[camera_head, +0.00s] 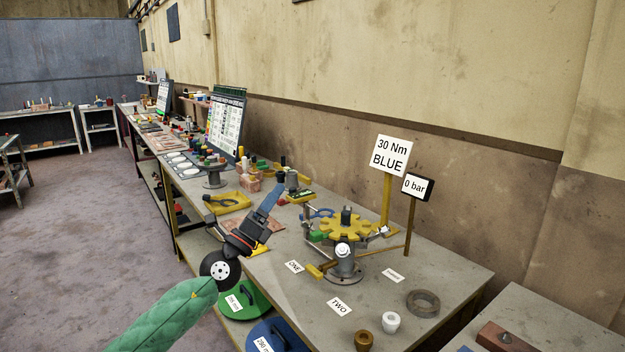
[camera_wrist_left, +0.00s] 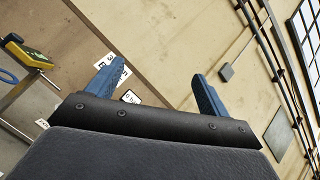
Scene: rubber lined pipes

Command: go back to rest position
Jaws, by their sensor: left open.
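My left arm comes in from the lower left in a green sleeve. My left gripper (camera_head: 275,192) is raised over the near edge of the workbench (camera_head: 290,310), its blue fingers pointing up and to the right. In the left wrist view the two blue fingers (camera_wrist_left: 155,85) stand wide apart with nothing between them. Beyond them show the wall and part of the signs. My right gripper is in neither view.
A yellow star-shaped wheel fixture (camera_head: 346,226) stands on the bench by a "30 Nm BLUE" sign (camera_head: 390,157) and a "0 bar" sign (camera_head: 417,186). A grey ring (camera_head: 423,303), a white cup (camera_head: 390,322) and a brown cup (camera_head: 363,341) sit in front. Open floor (camera_head: 80,230) lies left.

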